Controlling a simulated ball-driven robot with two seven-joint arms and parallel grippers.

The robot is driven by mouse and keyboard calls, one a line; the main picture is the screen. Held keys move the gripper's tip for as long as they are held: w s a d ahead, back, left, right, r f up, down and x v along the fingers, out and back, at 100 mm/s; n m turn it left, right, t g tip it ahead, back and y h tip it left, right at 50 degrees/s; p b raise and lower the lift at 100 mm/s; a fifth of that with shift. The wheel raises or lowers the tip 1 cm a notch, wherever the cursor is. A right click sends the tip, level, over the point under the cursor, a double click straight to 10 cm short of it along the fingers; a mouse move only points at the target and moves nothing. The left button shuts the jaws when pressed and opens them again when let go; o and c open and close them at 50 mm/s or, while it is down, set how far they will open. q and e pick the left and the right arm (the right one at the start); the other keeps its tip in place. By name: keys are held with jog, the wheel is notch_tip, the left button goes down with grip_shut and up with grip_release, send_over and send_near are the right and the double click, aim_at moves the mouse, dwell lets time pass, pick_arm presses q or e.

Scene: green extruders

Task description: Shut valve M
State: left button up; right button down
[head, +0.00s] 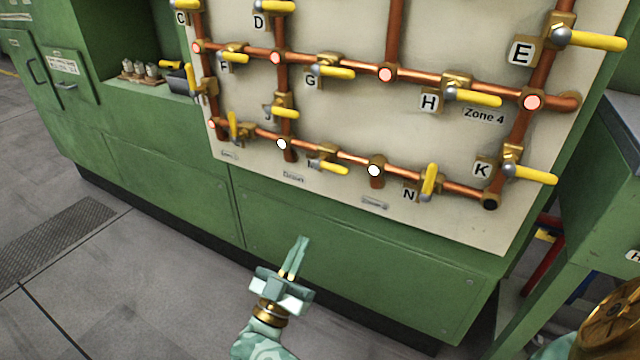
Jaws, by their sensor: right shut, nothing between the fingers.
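Valve M seems to be the middle valve of the panel's bottom pipe, between two white round indicators. Its yellow handle (328,166) lies roughly along the copper pipe. Its letter plate is mostly hidden, so I cannot read it. Beside it to the right, valve N has a yellow handle (429,181) standing across the pipe. My right gripper (298,250) is shut and empty. In the picture it is below the panel, in front of the green cabinet, and apart from the valves. My left gripper is not in view.
The pale panel (340,115) carries copper pipes with several other yellow-handled valves, among them valve K (530,174) at right. A green cabinet front (380,265) lies below it. A green unit (600,200) stands at the right. Grey floor (110,290) is open at the left.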

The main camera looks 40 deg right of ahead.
aim_at(332, 168)
dwell(0.3)
